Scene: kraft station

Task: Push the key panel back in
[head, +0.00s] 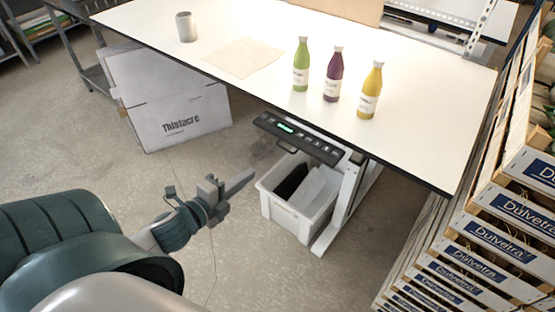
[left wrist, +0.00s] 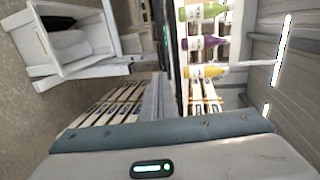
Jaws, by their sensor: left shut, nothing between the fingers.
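The key panel (head: 298,139) is a dark strip with a lit green display and several keys. In the head view it sticks out from under the front edge of the white table (head: 420,140). My left gripper (head: 246,180) is shut and empty. In the picture it is below and to the left of the panel, apart from it, with its fingers pointing right and up. In the left wrist view the panel (left wrist: 159,30) shows as a narrow dark strip at top centre; the fingers do not show clearly there. My right gripper is in neither view.
A white bin (head: 290,212) stands below the panel beside the table leg (head: 340,208). A cardboard box (head: 175,110) is at the left. Crates (head: 490,238) are stacked at the right. Three bottles (head: 333,78), a grey cup (head: 185,27) and a tan sheet (head: 243,57) are on the table.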

